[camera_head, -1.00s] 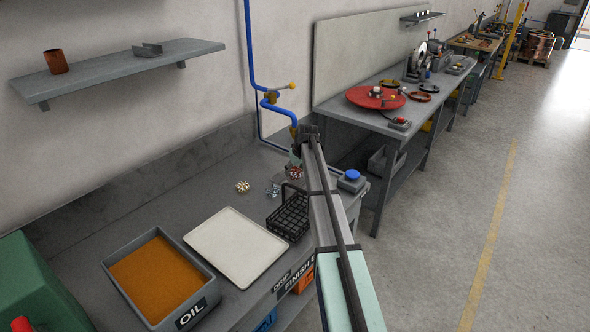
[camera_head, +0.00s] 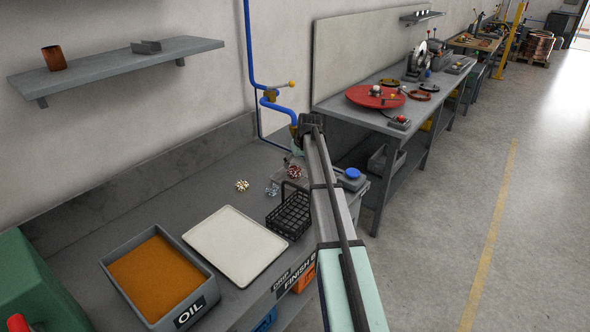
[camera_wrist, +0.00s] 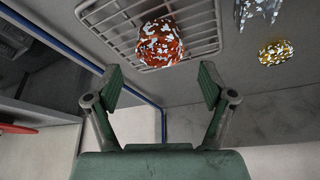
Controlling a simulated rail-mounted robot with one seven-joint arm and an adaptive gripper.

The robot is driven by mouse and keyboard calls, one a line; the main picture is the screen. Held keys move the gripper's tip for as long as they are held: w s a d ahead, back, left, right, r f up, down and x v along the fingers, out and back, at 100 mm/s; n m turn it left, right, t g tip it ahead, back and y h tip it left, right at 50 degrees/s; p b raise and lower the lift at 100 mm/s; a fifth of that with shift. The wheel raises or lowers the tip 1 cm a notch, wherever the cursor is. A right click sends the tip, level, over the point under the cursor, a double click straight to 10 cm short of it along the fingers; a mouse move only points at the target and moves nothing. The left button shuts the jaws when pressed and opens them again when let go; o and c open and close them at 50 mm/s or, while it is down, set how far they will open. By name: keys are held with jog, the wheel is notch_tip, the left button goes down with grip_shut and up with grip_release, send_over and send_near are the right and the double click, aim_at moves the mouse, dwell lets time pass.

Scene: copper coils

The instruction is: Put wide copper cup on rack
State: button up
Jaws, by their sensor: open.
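A shiny, mottled copper-red piece (camera_wrist: 160,42), apparently a cup, sits on a pale wire grate (camera_wrist: 118,38) in the wrist view. It also shows small at the bench's far end in the head view (camera_head: 294,171). My gripper (camera_wrist: 161,86) is open and empty, its fingers apart from the piece, which lies beyond the fingertips. In the head view my arm partly covers the gripper. A plain brown copper cup (camera_head: 54,58) stands on the wall shelf. I cannot tell by size which is the wide one. A black wire basket (camera_head: 289,214) stands on the bench.
A gold mottled piece (camera_head: 242,185) and a silver one (camera_head: 272,190) are left of the copper piece. A white tray (camera_head: 213,229) and an oil bin (camera_head: 121,255) lie nearer. Blue pipes (camera_head: 252,75) run down the wall by my arm.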

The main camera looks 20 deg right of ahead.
jog(key=b+v, duration=0.1)
jog(key=v, duration=0.6)
jog(key=shift+r, duration=0.4)
jog(key=shift+s, duration=0.15)
